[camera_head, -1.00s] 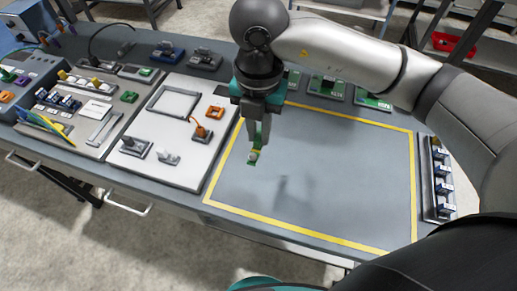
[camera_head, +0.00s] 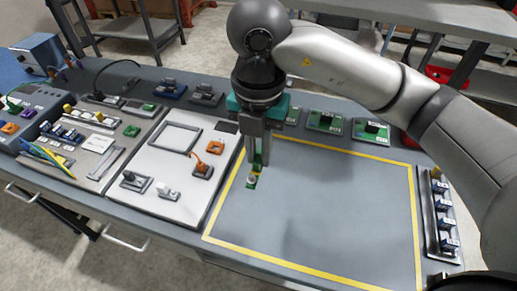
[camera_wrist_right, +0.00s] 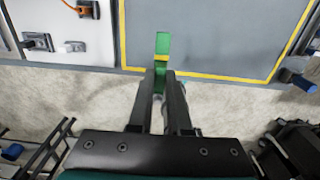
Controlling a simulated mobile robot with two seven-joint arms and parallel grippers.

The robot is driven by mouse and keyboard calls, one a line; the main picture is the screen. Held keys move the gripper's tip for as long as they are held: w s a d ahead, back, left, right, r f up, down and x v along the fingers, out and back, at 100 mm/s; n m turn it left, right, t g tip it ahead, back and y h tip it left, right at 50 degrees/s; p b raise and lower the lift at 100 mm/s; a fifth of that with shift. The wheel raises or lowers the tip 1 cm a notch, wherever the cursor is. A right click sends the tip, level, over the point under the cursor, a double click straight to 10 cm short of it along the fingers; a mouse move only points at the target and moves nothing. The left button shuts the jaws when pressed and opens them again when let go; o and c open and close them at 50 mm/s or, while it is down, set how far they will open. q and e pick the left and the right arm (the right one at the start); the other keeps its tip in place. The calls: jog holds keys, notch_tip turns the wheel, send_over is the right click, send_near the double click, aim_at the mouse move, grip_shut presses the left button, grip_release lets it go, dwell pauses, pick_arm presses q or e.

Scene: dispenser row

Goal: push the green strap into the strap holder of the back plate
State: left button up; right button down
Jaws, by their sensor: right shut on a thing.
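My right gripper (camera_head: 257,164) is shut on the green strap (camera_head: 252,182), which hangs down from the fingers near the left yellow line. In the right wrist view the strap (camera_wrist_right: 162,46) stands out beyond the fingertips (camera_wrist_right: 161,74), with a yellow band across it. The white plate (camera_head: 150,207) lies just left of the gripper and carries several fixtures; I take it for the back plate. I cannot tell which fixture is the strap holder. The strap looks held above the table, apart from the plate. My left gripper is not in view.
The yellow-framed grey area (camera_head: 330,205) is clear. Green boards (camera_head: 325,122) stand along its back. A rack of blue parts (camera_head: 441,215) is at the right. An orange block (camera_head: 215,147) and a grey square frame (camera_head: 158,137) sit on the plate. A crowded panel (camera_head: 85,143) lies further left.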

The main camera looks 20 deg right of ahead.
aim_at(259, 157)
jog(key=shift+r+p, duration=0.65)
jog(key=shift+r, duration=0.3)
dwell(0.5)
jog(key=shift+r+p, duration=1.1)
jog(key=shift+r, duration=0.4)
jog(key=shift+f, duration=0.1)
